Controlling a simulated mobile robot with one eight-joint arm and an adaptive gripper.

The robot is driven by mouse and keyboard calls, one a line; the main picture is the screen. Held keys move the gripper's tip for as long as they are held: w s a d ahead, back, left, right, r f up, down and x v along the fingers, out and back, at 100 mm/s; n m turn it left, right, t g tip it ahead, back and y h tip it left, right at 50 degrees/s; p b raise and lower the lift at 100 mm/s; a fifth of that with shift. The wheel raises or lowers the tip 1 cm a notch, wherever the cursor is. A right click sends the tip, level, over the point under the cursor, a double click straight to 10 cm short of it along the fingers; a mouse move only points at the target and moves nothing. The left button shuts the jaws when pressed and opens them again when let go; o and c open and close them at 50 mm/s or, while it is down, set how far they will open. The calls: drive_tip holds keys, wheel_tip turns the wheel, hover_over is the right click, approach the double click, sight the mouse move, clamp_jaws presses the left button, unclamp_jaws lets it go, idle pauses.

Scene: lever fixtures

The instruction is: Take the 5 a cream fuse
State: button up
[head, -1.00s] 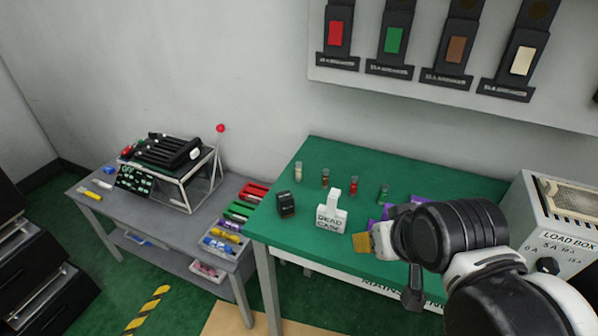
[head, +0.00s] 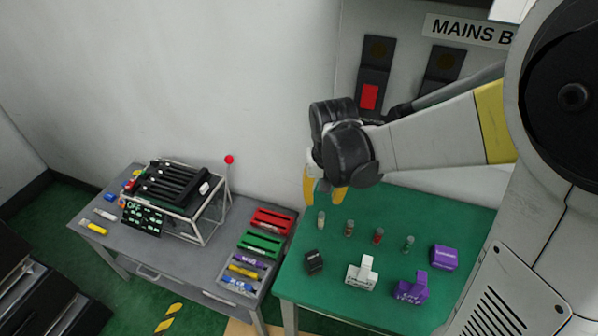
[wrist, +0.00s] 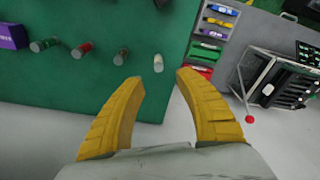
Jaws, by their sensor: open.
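The cream fuse (head: 321,220) stands upright at the left end of a row of small fuses on the green table (head: 460,215). In the wrist view the cream fuse (wrist: 158,63) lies just beyond the gap between my fingertips, close to the table's edge. My gripper (head: 323,193) has yellow fingers, open and empty, above and slightly behind the cream fuse. In the wrist view my gripper (wrist: 160,77) shows both fingers spread apart, with nothing between them.
A brown fuse (head: 349,228), a red fuse (head: 378,237) and a green fuse (head: 409,244) continue the row rightward. In front are a black block (head: 314,263), a white block (head: 361,273) and purple blocks (head: 411,289). A grey bench (head: 150,262) with a rack stands left.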

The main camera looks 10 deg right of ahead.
sight(322, 215)
wheel_tip(322, 215, down, 5)
drive_tip(key=shift+w+d+b, duration=0.15)
drive_tip(key=shift+b, duration=0.7)
drive_tip(key=f+b, duration=0.1)
drive_tip(key=f, duration=0.1)
drive_tip(key=w+f+b, duration=0.1)
drive_tip(key=f, duration=0.2)
drive_tip(key=shift+w+d+f+b, duration=0.1)
drive_tip(key=shift+w+d+b, duration=0.1)
drive_tip(key=shift+b, duration=0.1)
drive_tip(key=shift+s, duration=0.1)
drive_tip(key=shift+c, duration=0.2)
clamp_jaws()
